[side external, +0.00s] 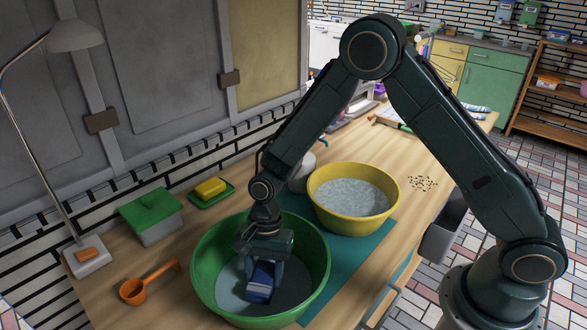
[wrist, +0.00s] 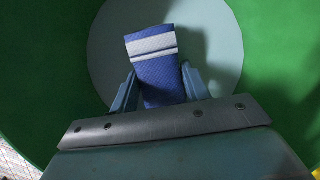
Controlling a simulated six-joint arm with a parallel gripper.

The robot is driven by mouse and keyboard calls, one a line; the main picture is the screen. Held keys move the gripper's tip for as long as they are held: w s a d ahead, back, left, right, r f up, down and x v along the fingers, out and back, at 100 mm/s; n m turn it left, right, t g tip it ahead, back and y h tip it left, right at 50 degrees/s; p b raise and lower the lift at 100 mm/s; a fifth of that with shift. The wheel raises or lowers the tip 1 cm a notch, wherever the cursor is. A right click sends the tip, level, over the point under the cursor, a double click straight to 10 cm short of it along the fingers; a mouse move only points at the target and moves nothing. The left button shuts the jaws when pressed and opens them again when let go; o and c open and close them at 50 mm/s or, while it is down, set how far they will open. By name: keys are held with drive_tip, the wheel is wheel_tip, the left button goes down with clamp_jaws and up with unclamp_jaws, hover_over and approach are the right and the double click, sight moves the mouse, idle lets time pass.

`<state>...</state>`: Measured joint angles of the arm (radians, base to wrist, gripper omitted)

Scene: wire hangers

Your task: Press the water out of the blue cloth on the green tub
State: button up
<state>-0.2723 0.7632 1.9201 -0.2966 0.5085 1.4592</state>
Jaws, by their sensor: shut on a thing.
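The green tub (side external: 204,248) stands on the wooden counter at the front, with a grey-blue round floor showing inside. It fills the wrist view (wrist: 55,80). My gripper (side external: 262,281) points down inside the tub. The blue cloth (side external: 262,276), folded into a narrow block with white stripes, is between my fingers. In the wrist view the cloth (wrist: 155,62) sticks out past the two fingertips (wrist: 158,88), and its near end is hidden by my gripper. I cannot tell whether the cloth touches the tub's floor.
A yellow basin (side external: 352,197) of greyish water stands just behind the tub on a teal mat (side external: 345,262). A yellow sponge (side external: 210,187) on a green dish, a green-lidded box (side external: 151,213), an orange ladle (side external: 140,287) and a lamp (side external: 72,36) stand to the left.

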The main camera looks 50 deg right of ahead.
drive_tip(key=shift+w+r, duration=0.1)
drive_tip(key=shift+r, duration=0.2)
drive_tip(key=shift+r, duration=1.85)
